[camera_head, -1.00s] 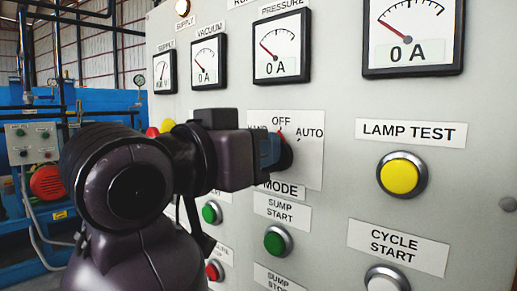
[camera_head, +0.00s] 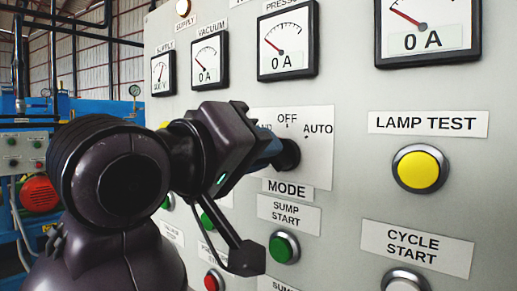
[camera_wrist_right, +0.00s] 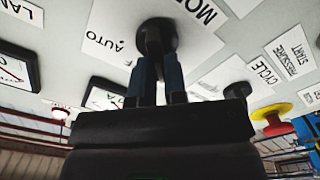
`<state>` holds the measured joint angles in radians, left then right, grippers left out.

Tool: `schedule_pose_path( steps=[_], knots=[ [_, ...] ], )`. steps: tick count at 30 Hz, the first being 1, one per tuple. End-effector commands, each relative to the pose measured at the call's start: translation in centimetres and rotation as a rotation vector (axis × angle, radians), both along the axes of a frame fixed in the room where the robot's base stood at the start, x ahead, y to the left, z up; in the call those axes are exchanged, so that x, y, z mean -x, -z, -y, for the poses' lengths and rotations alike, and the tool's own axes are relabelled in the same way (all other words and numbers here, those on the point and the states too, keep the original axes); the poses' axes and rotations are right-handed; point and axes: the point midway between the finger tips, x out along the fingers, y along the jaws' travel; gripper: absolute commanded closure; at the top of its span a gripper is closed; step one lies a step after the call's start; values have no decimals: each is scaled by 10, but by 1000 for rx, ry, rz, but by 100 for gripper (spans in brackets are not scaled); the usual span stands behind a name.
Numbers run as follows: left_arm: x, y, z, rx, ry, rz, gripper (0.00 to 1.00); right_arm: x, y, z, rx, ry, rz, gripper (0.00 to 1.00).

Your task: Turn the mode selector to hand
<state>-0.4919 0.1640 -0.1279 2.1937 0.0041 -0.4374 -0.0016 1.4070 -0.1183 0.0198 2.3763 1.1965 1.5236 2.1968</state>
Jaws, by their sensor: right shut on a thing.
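The mode selector (camera_head: 290,155) is a black round knob on a white plate (camera_head: 322,170) marked OFF and AUTO, with the left label mostly covered by my gripper. A MODE label sits below it. My right gripper (camera_head: 276,152) is shut on the selector, reaching it from the left with its body rolled at a slant. In the right wrist view, the two blue-grey fingers (camera_wrist_right: 158,78) close on the black knob (camera_wrist_right: 157,38). The knob's pointer is not visible, so its setting cannot be told. My left gripper is not in view.
A green SUMP START button (camera_head: 284,246) is below the plate. A yellow LAMP TEST button (camera_head: 419,169) is at the right. Gauges (camera_head: 288,40) line the panel above. Blue machinery (camera_head: 60,135) stands in the background at left.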

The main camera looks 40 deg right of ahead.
Motion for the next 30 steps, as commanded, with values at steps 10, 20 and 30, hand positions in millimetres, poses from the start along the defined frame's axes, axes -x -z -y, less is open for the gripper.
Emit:
schedule_pose_path(
  steps=[10,20,30],
  knots=[
    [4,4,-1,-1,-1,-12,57,-1,1,0,5,0,-86,100],
    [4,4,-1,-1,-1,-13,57,-1,1,0,6,1,-91,100],
    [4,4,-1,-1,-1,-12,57,-1,1,0,7,0,-90,62]
  ],
)
